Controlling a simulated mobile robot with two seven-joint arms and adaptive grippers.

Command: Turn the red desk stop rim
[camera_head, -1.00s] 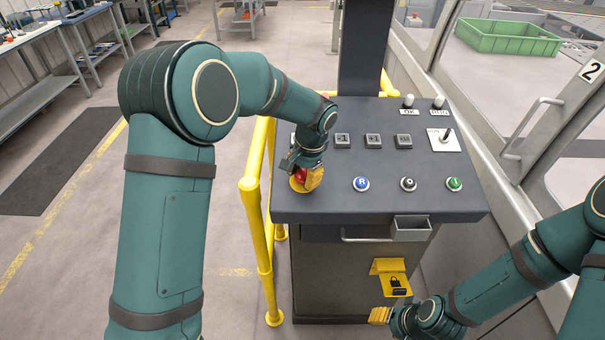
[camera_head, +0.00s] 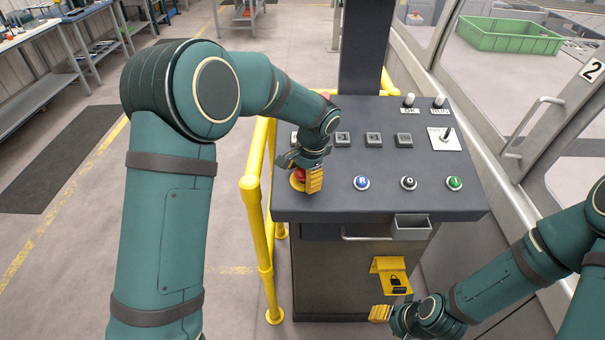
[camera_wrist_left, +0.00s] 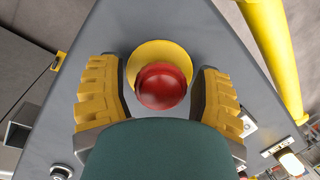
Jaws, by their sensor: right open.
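The red stop button (camera_head: 300,174) sits on a yellow round base (camera_head: 297,184) at the near left corner of the grey desk panel. In the left wrist view the round red button (camera_wrist_left: 162,86) shows whole, with its yellow base (camera_wrist_left: 160,50) behind it. My left gripper (camera_head: 302,178) is over the button from above. Its two yellow-padded fingers (camera_wrist_left: 160,92) stand apart on either side of the button, with a visible gap on each side. My right gripper (camera_head: 380,314) is low, in front of the cabinet, open and far from the button; its fingers are partly hidden.
Blue (camera_head: 361,184), black (camera_head: 408,184) and green (camera_head: 454,184) buttons line the panel's front. A yellow rail (camera_head: 255,220) runs close along the desk's left side. A small grey bin (camera_head: 410,228) hangs at the front edge.

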